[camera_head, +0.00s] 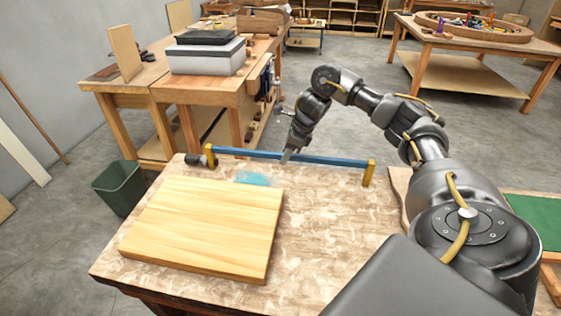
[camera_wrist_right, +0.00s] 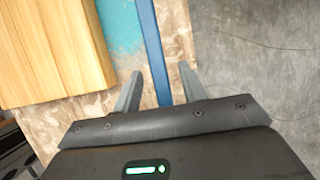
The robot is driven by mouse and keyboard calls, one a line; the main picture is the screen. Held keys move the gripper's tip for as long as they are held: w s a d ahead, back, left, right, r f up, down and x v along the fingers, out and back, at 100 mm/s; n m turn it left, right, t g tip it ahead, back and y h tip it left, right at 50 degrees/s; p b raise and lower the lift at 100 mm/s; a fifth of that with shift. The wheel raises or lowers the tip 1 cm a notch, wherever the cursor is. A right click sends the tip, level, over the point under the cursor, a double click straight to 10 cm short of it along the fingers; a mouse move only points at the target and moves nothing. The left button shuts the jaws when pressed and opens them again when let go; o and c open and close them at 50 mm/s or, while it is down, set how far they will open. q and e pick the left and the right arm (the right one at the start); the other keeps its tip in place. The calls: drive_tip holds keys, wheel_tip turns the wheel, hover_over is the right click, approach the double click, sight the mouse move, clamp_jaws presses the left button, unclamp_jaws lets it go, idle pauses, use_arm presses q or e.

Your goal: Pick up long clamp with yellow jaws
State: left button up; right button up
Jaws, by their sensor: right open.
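The long clamp (camera_head: 330,160) lies along the far edge of the worktable. It has a blue bar, a yellow jaw at each end and a dark handle at its left end. My right gripper (camera_head: 287,157) is at the middle of the bar, pointing down. In the right wrist view the open fingers of the right gripper (camera_wrist_right: 160,68) stand on either side of the clamp's blue bar (camera_wrist_right: 152,45), with gaps visible. The yellow jaws are outside that view. My left gripper is not in view.
A light wooden board (camera_head: 205,225) lies on the worktable (camera_head: 330,225), with a blue patch (camera_head: 252,178) between it and the clamp. A green bin (camera_head: 120,187) stands at left. A workbench (camera_head: 205,90) with boxes is behind. The table's right part is clear.

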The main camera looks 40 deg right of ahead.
drive_tip(key=x, duration=0.4)
drive_tip(key=shift+d+f, duration=0.1)
drive_tip(key=shift+f, duration=0.1)
drive_tip(key=shift+c, duration=0.3)
drive_tip(key=shift+w, duration=0.1)
clamp_jaws()
